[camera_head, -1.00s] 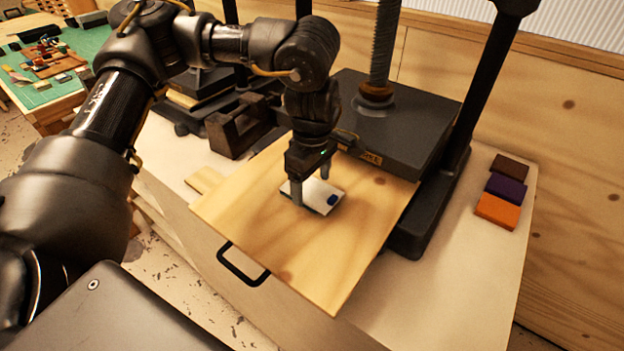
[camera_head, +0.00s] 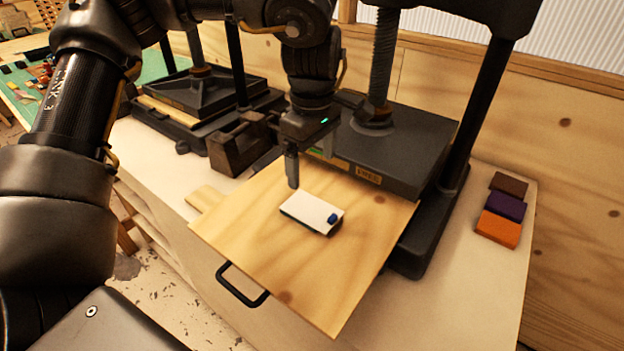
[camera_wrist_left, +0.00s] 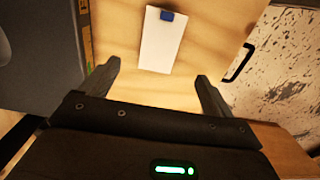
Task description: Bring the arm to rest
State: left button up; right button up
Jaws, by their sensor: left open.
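My left gripper (camera_head: 309,165) is open and empty, with its fingers pointing down above the wooden board. It also shows in the left wrist view (camera_wrist_left: 157,84), its two fingers spread apart. A white block with a blue patch (camera_head: 311,213) lies flat on the board, just in front of the fingers and apart from them. In the left wrist view the white block (camera_wrist_left: 160,42) lies beyond the fingertips. My right gripper is in neither view.
A second press (camera_head: 205,95) stands to the left. Brown (camera_head: 510,184), purple (camera_head: 507,205) and orange (camera_head: 498,228) blocks lie at right.

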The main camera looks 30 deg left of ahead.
pick_arm(q)
jog(key=shift+r, duration=0.9)
